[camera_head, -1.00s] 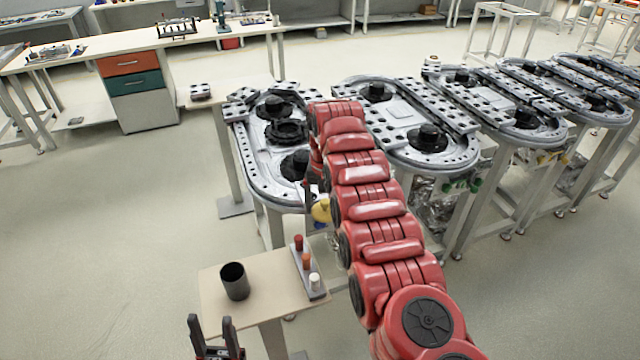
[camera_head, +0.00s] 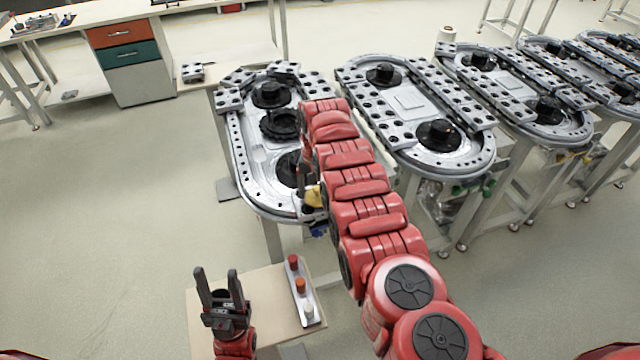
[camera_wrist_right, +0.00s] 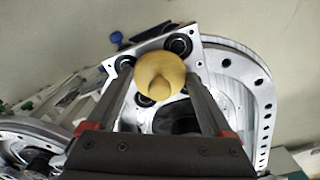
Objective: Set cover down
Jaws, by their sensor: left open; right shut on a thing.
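The cover shows in the right wrist view as a pale metal plate (camera_wrist_right: 112,68) with dark-ringed holes and a round yellow knob (camera_wrist_right: 160,72). My right gripper (camera_wrist_right: 158,80) is shut on the knob. In the head view the yellow knob (camera_head: 314,195) shows beside my red right arm, at the near end of the left ring track (camera_head: 243,165). The arm hides most of the cover there. I cannot tell whether the plate touches the track. My left gripper (camera_head: 217,275) is open and empty, above the small beige table.
More ring tracks (camera_head: 415,110) stand to the right. A bench with orange and teal drawers (camera_head: 132,53) is at back left. The floor at left is clear.

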